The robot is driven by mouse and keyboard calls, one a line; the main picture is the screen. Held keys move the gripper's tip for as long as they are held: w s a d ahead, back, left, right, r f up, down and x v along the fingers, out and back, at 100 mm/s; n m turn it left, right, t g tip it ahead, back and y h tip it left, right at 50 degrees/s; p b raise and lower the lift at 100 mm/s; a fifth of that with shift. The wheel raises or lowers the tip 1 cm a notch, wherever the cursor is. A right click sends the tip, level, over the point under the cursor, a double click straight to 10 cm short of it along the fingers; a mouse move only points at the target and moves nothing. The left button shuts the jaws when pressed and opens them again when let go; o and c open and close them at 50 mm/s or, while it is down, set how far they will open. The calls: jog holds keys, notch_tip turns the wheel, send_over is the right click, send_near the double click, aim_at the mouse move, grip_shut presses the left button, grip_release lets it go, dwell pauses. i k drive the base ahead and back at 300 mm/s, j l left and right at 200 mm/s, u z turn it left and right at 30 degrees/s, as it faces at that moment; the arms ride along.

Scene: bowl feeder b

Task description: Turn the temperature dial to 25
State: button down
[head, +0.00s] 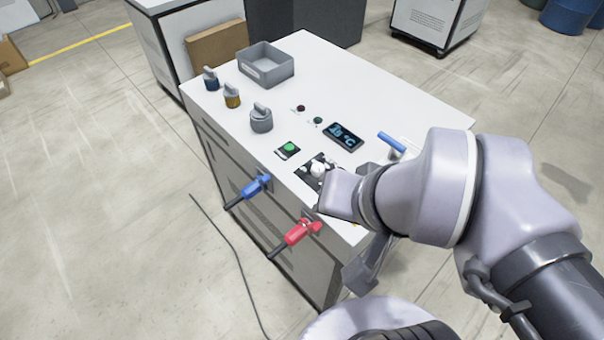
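A white round dial (318,169) sits on a black square plate (303,174) near the front edge of the white tabletop. My arm's end covers the plate's right part, and the dial's pointer and markings are too small to read. A dark display (343,135) behind it shows blue digits and °C; the number is not clearly legible. My gripper (338,190) is just right of the dial, over the plate. Its fingertips are not clearly visible, so I cannot tell whether it touches the dial or is open or shut.
Nearby are a green button (289,147), small red (300,108) and green (318,121) buttons, and a blue-handled lever (391,143). Several knobs and a grey bin (266,66) stand farther back. Blue (257,186) and red (299,232) plugs stick out of the front side.

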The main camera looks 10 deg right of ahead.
aim_at(318, 169)
jog(key=i+j, duration=0.1)
jog(key=j, duration=0.25)
jog(key=i+j+z, duration=0.15)
jog(key=j, duration=0.6)
jog(key=i+j+z, duration=0.1)
jog(key=j, duration=0.3)
jog(key=i, duration=0.05)
